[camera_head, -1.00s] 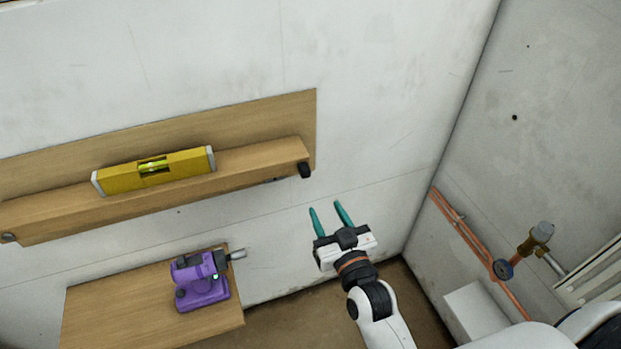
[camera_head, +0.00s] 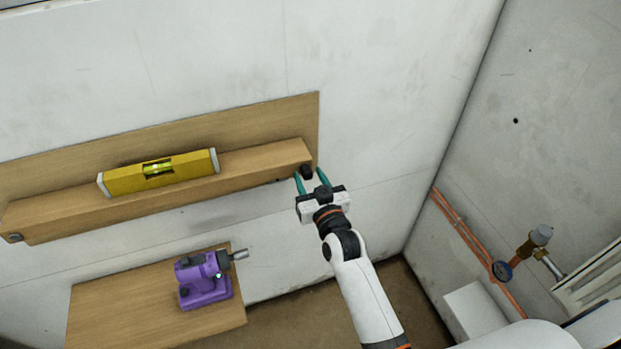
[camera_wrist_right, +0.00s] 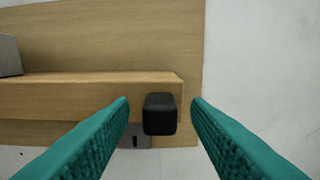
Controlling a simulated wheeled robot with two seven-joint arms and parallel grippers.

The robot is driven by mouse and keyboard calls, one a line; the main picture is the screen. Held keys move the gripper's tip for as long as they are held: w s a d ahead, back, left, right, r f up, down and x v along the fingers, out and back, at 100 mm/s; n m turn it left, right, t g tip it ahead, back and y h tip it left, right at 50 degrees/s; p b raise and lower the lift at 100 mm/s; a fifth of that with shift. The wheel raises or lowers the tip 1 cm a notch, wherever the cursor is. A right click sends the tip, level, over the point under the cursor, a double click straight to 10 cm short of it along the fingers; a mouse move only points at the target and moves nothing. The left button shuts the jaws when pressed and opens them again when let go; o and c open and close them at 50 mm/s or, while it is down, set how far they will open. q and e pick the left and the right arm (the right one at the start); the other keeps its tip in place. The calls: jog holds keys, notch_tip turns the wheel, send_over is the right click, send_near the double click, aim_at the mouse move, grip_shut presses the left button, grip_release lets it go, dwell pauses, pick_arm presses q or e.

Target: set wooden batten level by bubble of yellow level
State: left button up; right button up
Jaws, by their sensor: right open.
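The wooden batten (camera_head: 250,171) runs along a wooden backboard on the wall, its right end higher than its left in the head view. The yellow level (camera_head: 190,168) lies on top of it; its green vial (camera_head: 158,168) shows, but the bubble is too small to read. A black knob (camera_head: 306,172) sits at the batten's right end. My right gripper (camera_head: 310,180) is open, its teal fingers on either side of the knob. In the right wrist view the black knob (camera_wrist_right: 160,114) stands between the open fingers, with gaps on both sides. My left gripper is not in view.
Copper pipes (camera_head: 462,232), a valve (camera_head: 535,242) and a radiator edge are at the right. The wall between batten and corner is clear.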

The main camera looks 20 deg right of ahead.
jog(key=shift+c, duration=0.4)
grip_shut()
jog(key=shift+r+p, duration=1.1)
jog(key=shift+p, duration=0.05)
jog(key=shift+c, duration=1.3)
grip_release()
jog(key=o, duration=0.3)
jog(key=shift+f, duration=0.1)
jog(key=shift+o, duration=0.2)
